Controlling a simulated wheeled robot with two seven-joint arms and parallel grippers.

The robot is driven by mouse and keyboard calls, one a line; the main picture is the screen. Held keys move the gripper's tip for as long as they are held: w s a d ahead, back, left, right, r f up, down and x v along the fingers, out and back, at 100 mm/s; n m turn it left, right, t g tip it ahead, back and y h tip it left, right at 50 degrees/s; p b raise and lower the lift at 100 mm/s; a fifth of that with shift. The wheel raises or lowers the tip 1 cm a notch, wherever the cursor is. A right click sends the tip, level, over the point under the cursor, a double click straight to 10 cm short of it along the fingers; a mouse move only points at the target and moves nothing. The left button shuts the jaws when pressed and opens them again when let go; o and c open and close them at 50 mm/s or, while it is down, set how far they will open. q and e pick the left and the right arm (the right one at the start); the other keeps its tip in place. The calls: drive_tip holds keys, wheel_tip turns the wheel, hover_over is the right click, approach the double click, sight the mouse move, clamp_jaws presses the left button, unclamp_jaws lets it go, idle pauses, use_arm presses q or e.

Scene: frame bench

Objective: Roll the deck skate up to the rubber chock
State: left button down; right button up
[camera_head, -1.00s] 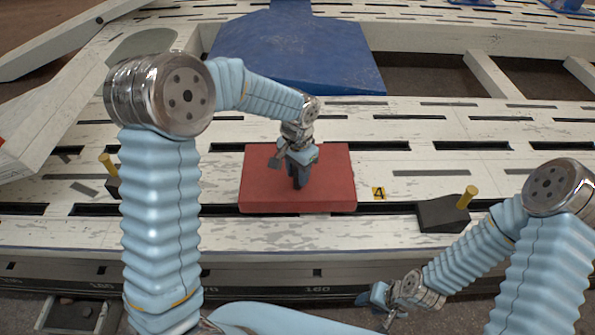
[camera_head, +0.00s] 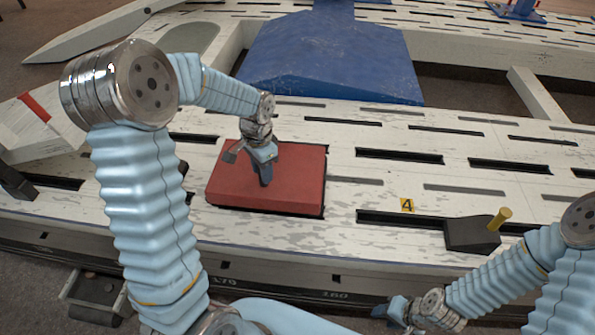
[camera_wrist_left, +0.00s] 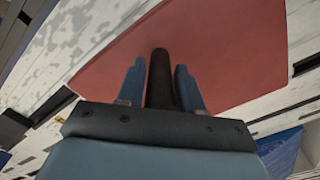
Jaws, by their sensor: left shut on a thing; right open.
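The deck skate (camera_head: 225,190) is a flat red board lying on the slotted white bench; it fills the top of the left wrist view (camera_wrist_left: 225,50). My left gripper (camera_head: 264,172) is shut on its dark upright post (camera_wrist_left: 160,75), with a blue finger on each side. A black wedge-shaped chock (camera_head: 468,236) with a yellow peg stands to the right, well apart from the skate. A dark piece (camera_head: 184,168) shows just left of the skate, mostly hidden behind my left arm; it may be another chock. My right gripper (camera_head: 390,309) is open and empty near the front edge.
A yellow marker with a 4 (camera_head: 407,205) lies between skate and right chock. A dark block (camera_head: 15,183) sits at the far left. A blue sloped panel (camera_head: 330,60) is behind the skate.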

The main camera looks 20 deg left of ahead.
use_arm(q)
drive_tip(key=s+a, duration=0.1)
drive_tip(key=a, duration=0.2)
drive_tip(key=s+a, duration=0.1)
drive_tip(key=a, duration=0.3)
drive_tip(key=s+a, duration=0.1)
drive_tip(key=a, duration=0.3)
drive_tip(key=shift+s, duration=0.1)
drive_tip(key=shift+s+a+r, duration=0.1)
drive_tip(key=shift+a+r, duration=0.05)
drive_tip(key=shift+a, duration=0.6)
drive_tip(key=c, duration=1.1)
unclamp_jaws()
drive_tip(key=shift+o, duration=1.1)
drive_tip(key=shift+s+a, duration=0.1)
drive_tip(key=shift+a, duration=0.1)
drive_tip(key=shift+d, duration=0.1)
wheel_tip(320, 180, up, 14)
drive_tip(key=p, duration=0.1)
drive_tip(key=shift+d, duration=0.15)
